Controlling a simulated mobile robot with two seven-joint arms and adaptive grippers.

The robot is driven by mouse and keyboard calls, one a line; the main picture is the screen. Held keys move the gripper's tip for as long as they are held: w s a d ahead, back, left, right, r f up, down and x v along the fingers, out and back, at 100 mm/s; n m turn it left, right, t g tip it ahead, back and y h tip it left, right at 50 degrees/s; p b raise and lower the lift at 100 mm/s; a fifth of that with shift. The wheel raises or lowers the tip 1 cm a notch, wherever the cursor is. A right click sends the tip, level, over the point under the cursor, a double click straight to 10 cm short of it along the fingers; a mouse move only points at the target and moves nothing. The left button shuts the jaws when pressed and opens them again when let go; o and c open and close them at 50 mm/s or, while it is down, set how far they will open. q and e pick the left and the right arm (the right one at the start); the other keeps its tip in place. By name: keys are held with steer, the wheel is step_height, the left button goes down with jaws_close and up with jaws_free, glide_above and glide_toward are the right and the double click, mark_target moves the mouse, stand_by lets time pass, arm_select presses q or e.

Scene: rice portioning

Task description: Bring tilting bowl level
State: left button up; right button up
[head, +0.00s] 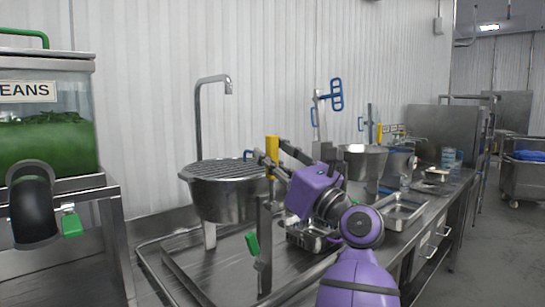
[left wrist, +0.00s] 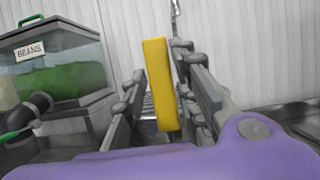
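The tilting bowl (head: 224,200) is a round metal vessel with a slatted top, left of centre in the head view; its rim looks near level. A yellow handle (head: 272,150) stands at its right side. My left gripper (head: 272,156), on a purple arm, has its fingers either side of this handle. In the left wrist view the yellow handle (left wrist: 160,85) stands, slightly tilted, between the left gripper's fingers (left wrist: 158,80). A narrow gap shows beside the left finger, but contact at the tips is unclear. My right gripper is out of view.
A bean container (head: 50,125) with a dark spout (head: 32,205) stands at the left. A tall tap (head: 199,120) rises behind the bowl. Open floor lies at the right.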

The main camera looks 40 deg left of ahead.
arm_select(q)
steer(key=shift+o, duration=0.3)
steer(key=v, duration=1.2)
